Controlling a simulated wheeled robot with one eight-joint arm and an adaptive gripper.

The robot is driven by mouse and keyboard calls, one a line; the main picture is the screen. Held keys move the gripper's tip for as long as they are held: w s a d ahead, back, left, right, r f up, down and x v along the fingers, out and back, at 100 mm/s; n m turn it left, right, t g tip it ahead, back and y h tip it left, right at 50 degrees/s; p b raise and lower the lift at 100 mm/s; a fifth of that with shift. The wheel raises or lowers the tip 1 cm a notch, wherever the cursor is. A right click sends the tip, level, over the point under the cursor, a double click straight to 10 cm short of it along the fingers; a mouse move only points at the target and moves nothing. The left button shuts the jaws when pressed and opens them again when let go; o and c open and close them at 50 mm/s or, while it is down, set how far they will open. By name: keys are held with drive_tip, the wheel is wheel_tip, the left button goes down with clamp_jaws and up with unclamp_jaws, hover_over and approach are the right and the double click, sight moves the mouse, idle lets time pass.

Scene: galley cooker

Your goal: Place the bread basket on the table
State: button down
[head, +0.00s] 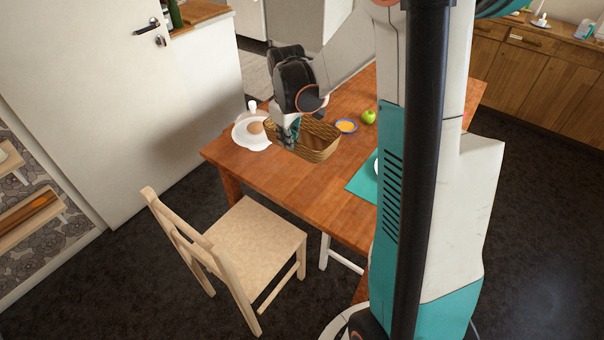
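The bread basket (318,145) is a brown woven basket at the left part of the wooden table (352,205). It looks empty and roughly level. I cannot tell whether its base touches the table top or hangs a little above it. My gripper (288,137) points down at the basket's left end, with its fingers overlapping the rim and near wall there. The gap between the fingertips is too small and partly hidden, so I cannot tell whether they are closed on the rim.
A blue-rimmed bowl (346,126) with yellow contents and a green apple (368,117) stand behind right. A teal mat (358,184) lies right. A wooden chair (245,240) stands in front.

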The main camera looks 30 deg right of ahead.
drive_tip(key=shift+d+r, duration=0.2)
drive_tip(key=shift+d, duration=0.15)
wheel_tip(320, 180, down, 20)
drive_tip(key=b, duration=0.7)
drive_tip(key=shift+w+d+r, duration=0.1)
drive_tip(key=c, duration=2.2)
unclamp_jaws()
drive_tip(key=shift+c, duration=0.2)
drive_tip(key=o, duration=0.4)
drive_tip(key=shift+o, duration=0.2)
wheel_tip(320, 180, up, 12)
drive_tip(key=s+p, duration=0.2)
drive_tip(key=p, duration=0.2)
drive_tip(key=shift+a, duration=0.45)
